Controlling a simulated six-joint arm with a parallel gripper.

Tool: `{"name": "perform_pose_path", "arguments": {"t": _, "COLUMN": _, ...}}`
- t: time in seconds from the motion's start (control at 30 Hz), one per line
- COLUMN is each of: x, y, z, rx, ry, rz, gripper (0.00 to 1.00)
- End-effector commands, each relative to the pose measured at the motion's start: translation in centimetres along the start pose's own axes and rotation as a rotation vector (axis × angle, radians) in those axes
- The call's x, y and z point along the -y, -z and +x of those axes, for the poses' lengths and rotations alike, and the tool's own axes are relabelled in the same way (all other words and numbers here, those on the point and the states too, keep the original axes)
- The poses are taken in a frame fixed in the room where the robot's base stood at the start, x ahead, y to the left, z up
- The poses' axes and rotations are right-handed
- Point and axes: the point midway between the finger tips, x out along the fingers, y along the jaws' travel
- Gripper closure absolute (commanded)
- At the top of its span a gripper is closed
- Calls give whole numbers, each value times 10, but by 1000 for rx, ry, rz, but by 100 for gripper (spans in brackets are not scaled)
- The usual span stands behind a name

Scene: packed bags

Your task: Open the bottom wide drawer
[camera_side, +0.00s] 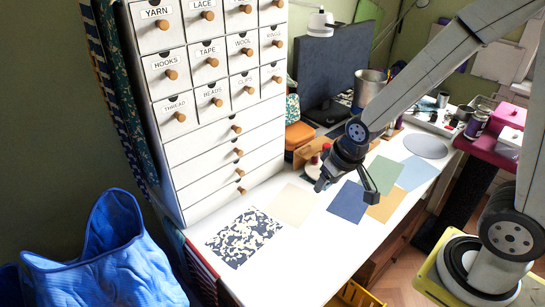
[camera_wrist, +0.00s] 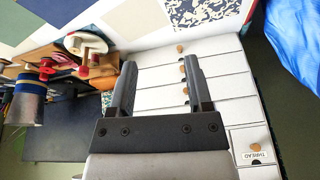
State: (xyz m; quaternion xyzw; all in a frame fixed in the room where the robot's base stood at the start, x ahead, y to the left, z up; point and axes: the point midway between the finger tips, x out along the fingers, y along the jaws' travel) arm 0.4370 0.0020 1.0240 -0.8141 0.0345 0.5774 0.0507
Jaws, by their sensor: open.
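A white cabinet holds small labelled drawers above several wide drawers. The bottom wide drawer (camera_side: 215,198) is at its foot, just above the white tabletop, and looks shut. Its round wooden knob (camera_side: 241,190) faces the table. My gripper (camera_side: 321,183) is open and empty, to the right of the knob and apart from it, above the table. In the wrist view the cabinet appears upside down. There the bottom drawer (camera_wrist: 214,46) and its knob (camera_wrist: 180,48) show beyond my fingers (camera_wrist: 160,62), near the right fingertip. Part of the drawer fronts is hidden by the right finger.
A patterned sheet (camera_side: 243,237) and several flat coloured sheets, one of them blue (camera_side: 348,202), lie on the table (camera_side: 293,252). Spools and bottles (camera_side: 313,167) stand close behind my gripper. A blue bag (camera_side: 105,255) is left of the table. The space before the drawers is clear.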

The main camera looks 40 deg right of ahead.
Motion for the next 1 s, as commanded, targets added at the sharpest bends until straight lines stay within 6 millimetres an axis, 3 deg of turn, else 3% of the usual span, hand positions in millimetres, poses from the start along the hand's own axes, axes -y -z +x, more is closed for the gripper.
{"name": "perform_pose_path", "arguments": {"t": 0.5, "x": 18, "y": 101, "z": 88, "rx": -307, "ry": 105, "rz": 383, "gripper": 35}}
{"name": "perform_pose_path", "arguments": {"t": 0.8, "x": 26, "y": 140, "z": 141, "rx": -476, "ry": 224, "rz": 600, "gripper": 35}}
{"name": "perform_pose_path", "arguments": {"t": 1.0, "x": 31, "y": 156, "z": 176, "rx": -576, "ry": 324, "rz": 738, "gripper": 35}}
